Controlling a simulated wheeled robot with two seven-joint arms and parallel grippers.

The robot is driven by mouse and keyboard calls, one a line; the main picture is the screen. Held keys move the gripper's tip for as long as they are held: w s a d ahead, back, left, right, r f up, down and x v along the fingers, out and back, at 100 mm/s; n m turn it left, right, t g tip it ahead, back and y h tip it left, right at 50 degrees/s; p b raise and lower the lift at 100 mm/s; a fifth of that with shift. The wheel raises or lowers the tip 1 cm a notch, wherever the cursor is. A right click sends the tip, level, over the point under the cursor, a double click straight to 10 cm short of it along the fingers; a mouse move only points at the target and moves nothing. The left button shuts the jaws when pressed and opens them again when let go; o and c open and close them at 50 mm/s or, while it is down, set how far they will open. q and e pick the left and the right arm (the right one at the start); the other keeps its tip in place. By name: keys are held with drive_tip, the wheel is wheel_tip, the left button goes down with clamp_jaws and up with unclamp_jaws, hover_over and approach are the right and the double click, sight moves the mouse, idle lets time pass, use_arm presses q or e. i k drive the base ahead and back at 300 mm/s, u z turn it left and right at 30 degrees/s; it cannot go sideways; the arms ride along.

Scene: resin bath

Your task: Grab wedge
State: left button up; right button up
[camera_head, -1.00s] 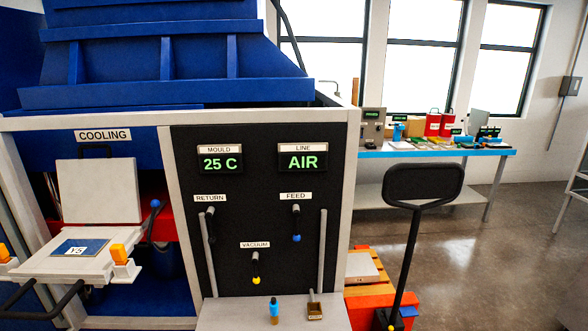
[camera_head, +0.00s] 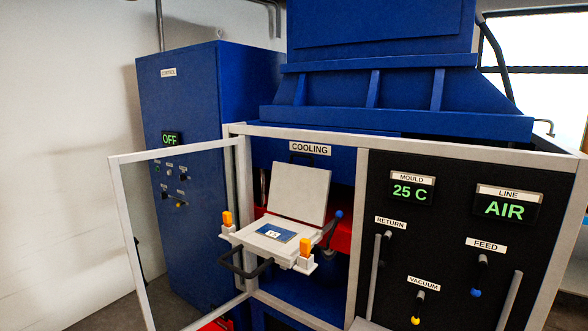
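I cannot make out a wedge in this view. Neither of my grippers is in view. Under the COOLING sign (camera_head: 310,149), an open mould has a pale raised lid (camera_head: 299,193) and a pale base (camera_head: 258,246). A blue labelled plate (camera_head: 272,233) lies on the base. An orange-topped block (camera_head: 227,219) stands at its left edge and another orange-topped block (camera_head: 304,248) at its right. A black handle (camera_head: 246,271) projects from the front.
A white-framed door (camera_head: 127,230) stands open at left before a blue control cabinet (camera_head: 185,240) reading OFF. At right, a black panel (camera_head: 450,240) carries levers and displays reading 25 C and AIR. A blue-tipped lever (camera_head: 333,226) rises beside the mould.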

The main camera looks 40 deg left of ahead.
sight(227, 219)
drive_tip(key=z, duration=0.05)
drive_tip(key=k, duration=0.35)
drive_tip(key=u, duration=0.9)
drive_tip(key=i, duration=0.8)
drive_tip(key=u, duration=0.25)
